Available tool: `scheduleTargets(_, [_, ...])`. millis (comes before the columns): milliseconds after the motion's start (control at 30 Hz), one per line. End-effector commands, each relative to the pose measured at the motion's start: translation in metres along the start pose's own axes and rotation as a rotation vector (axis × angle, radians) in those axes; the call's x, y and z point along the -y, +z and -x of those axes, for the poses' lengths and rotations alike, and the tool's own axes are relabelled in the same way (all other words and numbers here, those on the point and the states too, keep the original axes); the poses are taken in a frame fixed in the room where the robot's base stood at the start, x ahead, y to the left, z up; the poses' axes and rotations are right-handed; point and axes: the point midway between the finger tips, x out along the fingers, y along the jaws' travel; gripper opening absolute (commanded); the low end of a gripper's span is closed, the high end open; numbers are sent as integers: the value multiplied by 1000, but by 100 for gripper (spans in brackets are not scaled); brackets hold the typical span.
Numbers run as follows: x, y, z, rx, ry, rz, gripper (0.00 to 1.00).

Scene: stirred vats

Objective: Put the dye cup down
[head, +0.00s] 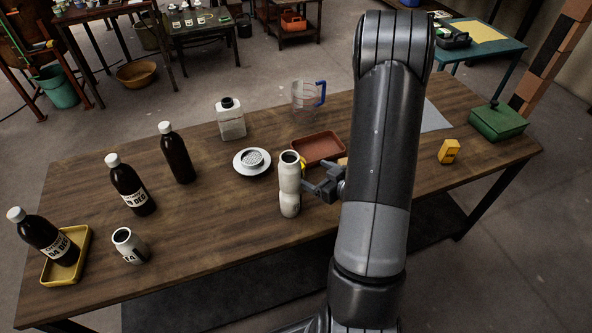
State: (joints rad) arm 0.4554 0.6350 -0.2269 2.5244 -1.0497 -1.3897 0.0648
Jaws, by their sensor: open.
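A white, waisted container (289,172) with a dark open top stands upright near the table's front middle. I cannot tell whether it is one piece or two stacked, or whether it is the dye cup. My gripper (312,190) is open just right of its lower half, fingers pointing left towards it. I cannot tell whether the fingers touch it. A smaller white labelled cup (130,248) with a dark opening stands at the front left. My arm hides part of the table on the right.
The wooden table (225,225) also bears dark bottles (127,187), a yellow tray (83,242), a white dish (240,168), a white jug (231,122), a clear measuring jug (303,97), a brown tray (322,144), a yellow device (449,151) and a green box (497,122). The front left-middle is clear.

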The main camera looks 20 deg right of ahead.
Motion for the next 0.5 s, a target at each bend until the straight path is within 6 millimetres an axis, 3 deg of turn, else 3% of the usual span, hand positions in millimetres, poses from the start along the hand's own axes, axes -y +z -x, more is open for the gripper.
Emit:
scheduleTargets(133, [0, 0, -26, 1, -2, 1, 81])
scheduleTargets(500, [-1, -1, -64, 0, -2, 1, 81])
